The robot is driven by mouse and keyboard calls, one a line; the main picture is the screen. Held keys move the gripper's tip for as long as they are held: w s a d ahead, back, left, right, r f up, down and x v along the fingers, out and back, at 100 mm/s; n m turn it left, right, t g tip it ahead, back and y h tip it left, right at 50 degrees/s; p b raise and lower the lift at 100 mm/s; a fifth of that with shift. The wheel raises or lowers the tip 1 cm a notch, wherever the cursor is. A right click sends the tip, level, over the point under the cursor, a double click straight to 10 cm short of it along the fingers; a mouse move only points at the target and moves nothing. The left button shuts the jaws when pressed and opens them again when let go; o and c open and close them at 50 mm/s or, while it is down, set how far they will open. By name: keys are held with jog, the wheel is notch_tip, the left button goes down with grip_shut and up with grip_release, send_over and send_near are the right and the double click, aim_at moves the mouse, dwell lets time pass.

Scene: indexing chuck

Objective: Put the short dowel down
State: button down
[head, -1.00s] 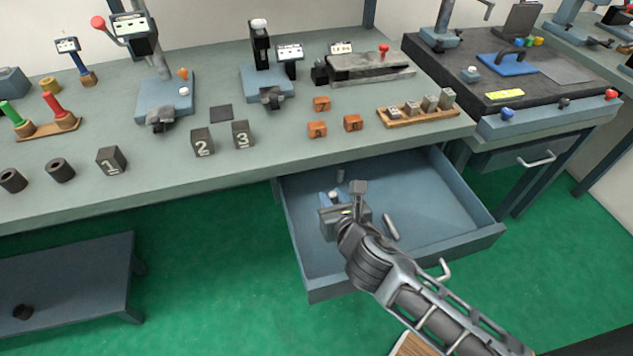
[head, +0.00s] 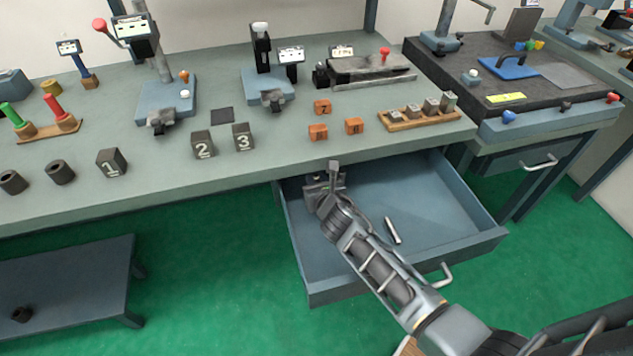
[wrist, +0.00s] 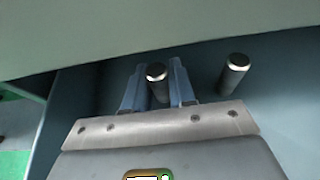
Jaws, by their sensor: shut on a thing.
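My gripper (head: 318,178) is low in the open drawer, at its back left corner, close under the bench edge. In the wrist view its two blue fingers (wrist: 156,72) are shut on a dark dowel (wrist: 158,88) with a bright end, which I take as the short dowel. Whether its lower end touches the drawer floor cannot be seen. A second dowel (wrist: 233,72) stands just to the right of the fingers, apart from them. In the head view the gripper hides the held dowel. Another dowel (head: 392,231) lies on the drawer floor to the right of my arm.
The drawer (head: 440,205) has free floor at its middle and right. The bench edge (head: 250,172) overhangs the back of the drawer. Numbered dark blocks (head: 203,145), orange blocks (head: 318,132) and a wooden tray (head: 425,120) with metal pieces stand on the bench above.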

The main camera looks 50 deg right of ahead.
jog(key=shift+f, duration=0.15)
jog(key=c, duration=0.9)
grip_release()
jog(key=shift+s+a+r, duration=0.1)
jog(key=shift+s+r, duration=0.05)
jog(key=shift+r, duration=0.05)
jog(key=v, duration=1.1)
jog(key=shift+s+a+r, duration=0.1)
jog(key=shift+s+a, duration=0.1)
